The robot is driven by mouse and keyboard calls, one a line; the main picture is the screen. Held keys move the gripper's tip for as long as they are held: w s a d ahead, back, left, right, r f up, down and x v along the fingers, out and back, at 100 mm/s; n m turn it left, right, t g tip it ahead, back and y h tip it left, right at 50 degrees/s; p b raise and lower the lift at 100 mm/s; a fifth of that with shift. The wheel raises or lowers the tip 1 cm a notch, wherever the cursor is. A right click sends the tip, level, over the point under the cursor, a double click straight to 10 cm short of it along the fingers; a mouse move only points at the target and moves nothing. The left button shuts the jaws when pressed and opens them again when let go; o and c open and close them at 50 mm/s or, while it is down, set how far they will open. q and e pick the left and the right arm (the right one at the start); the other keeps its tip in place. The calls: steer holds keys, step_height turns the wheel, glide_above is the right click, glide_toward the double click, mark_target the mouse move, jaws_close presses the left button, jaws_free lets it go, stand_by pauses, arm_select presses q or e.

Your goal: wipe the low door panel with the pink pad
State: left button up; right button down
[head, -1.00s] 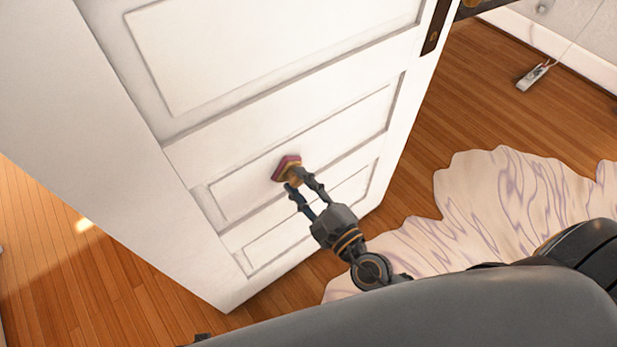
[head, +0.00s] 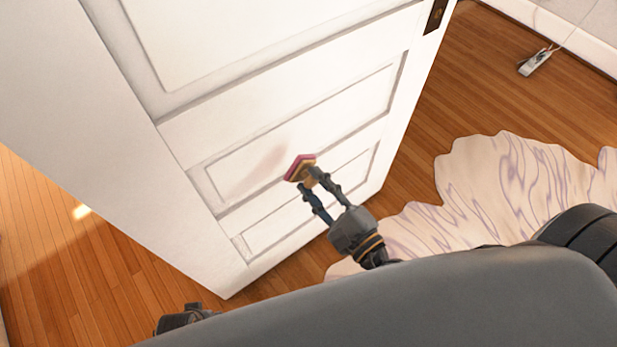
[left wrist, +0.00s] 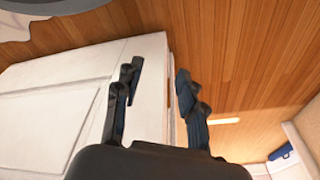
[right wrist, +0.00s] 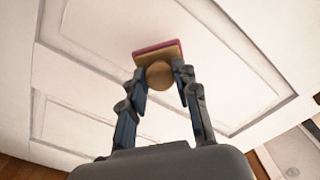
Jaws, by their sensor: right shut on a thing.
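The pink pad (head: 298,166) has a pink face, a yellowish layer and a round tan knob. My right gripper (head: 310,182) is shut on this knob. The pad is at the lower edge of the low door panel (head: 340,115), a wide recessed panel of the white door. I cannot tell whether its face touches the door. A faint pinkish mark (head: 262,172) shows on the panel left of the pad. The right wrist view shows the pad (right wrist: 158,47) beyond the fingers. My left gripper (left wrist: 158,78) is open and empty in the left wrist view, with the door's edge beyond it.
Another recessed panel (head: 330,190) lies beneath, near the door's bottom. A pale, purple-veined rug (head: 500,190) lies on the wooden floor at right. The floor at left (head: 100,270) is clear.

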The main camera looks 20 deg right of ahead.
arm_select(q)
steer(key=shift+w+r, duration=0.2)
steer(key=shift+r, duration=0.2)
arm_select(e)
steer(key=shift+s+d, duration=0.1)
steer(key=shift+s, duration=0.25)
steer(key=shift+b+v, duration=0.5)
steer(key=shift+v, duration=0.55)
arm_select(q)
steer(key=shift+w+r, duration=0.25)
steer(key=shift+r, duration=0.7)
steer(key=shift+w+r, duration=0.25)
steer(key=shift+r, duration=0.7)
arm_select(e)
steer(key=shift+s+d, duration=0.2)
steer(key=shift+s, duration=0.25)
arm_select(q)
steer(key=shift+d, duration=0.1)
